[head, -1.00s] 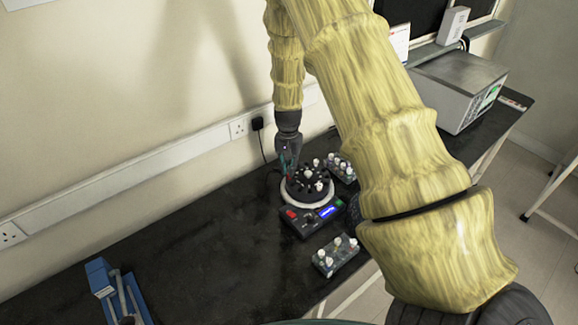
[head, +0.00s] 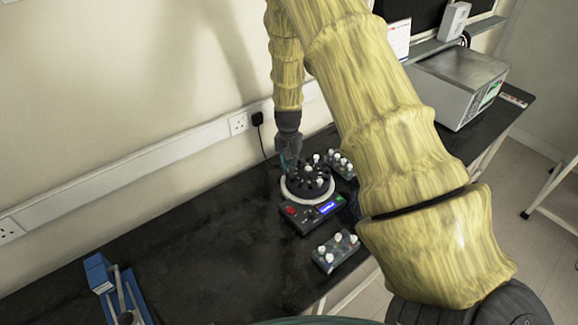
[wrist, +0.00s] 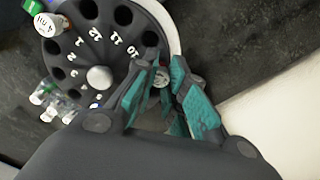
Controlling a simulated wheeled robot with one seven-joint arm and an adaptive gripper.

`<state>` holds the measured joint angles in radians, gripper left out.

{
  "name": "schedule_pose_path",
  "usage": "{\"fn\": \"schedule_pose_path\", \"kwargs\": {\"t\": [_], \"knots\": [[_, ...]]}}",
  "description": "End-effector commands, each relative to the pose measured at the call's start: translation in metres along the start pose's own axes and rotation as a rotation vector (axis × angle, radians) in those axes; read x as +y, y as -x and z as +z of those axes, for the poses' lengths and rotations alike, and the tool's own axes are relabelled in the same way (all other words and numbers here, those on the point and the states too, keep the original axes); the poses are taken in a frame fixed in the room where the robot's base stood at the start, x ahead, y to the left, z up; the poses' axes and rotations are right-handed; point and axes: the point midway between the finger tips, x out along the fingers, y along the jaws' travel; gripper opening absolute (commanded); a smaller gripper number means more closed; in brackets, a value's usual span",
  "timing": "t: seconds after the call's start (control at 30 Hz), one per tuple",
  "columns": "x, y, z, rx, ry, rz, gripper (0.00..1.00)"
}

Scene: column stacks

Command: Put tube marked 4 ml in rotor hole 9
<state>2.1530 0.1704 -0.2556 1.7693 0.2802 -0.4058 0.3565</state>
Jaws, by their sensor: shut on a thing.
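The black rotor (wrist: 112,62) with numbered holes fills the upper left of the wrist view; numbers 10, 11 and 12 are readable. In the head view the rotor (head: 309,183) sits in a white-rimmed unit. My gripper (wrist: 170,92), with teal finger pads, is shut on a tube (wrist: 162,78) whose pale cap shows between the fingers; its marking is not readable. It is at the rotor's edge beside number 10, where the number is covered by the finger. My gripper (head: 289,160) is at the rotor's back left in the head view. Another white cap (wrist: 46,25) appears to read 4 ml.
A rack of capped tubes (head: 334,254) stands in front of the rotor unit, another (head: 342,164) behind it to the right. The unit's control panel (head: 314,214) faces forward. A grey box-shaped device (head: 458,88) is at right.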

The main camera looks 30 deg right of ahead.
Motion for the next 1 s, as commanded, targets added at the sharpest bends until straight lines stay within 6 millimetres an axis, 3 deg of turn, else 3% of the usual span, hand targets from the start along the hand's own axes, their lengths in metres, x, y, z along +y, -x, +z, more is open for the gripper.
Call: {"fn": "schedule_pose_path", "kwargs": {"t": [0.13,0.17,0.27,0.5,0.6,1.0], "knots": [[0.0000,0.0002,0.0000,0.000,0.000,0.000,0.06],[0.0000,0.0002,0.0000,0.000,0.000,0.000,0.17],[0.0000,0.0002,0.0000,0.000,0.000,0.000,0.35],[0.0000,0.0002,0.0000,0.000,0.000,0.000,0.38],[0.0001,0.0002,0.0001,0.000,0.000,0.000,0.52],[0.0001,0.0002,0.0001,0.000,0.000,0.000,0.52]]}}
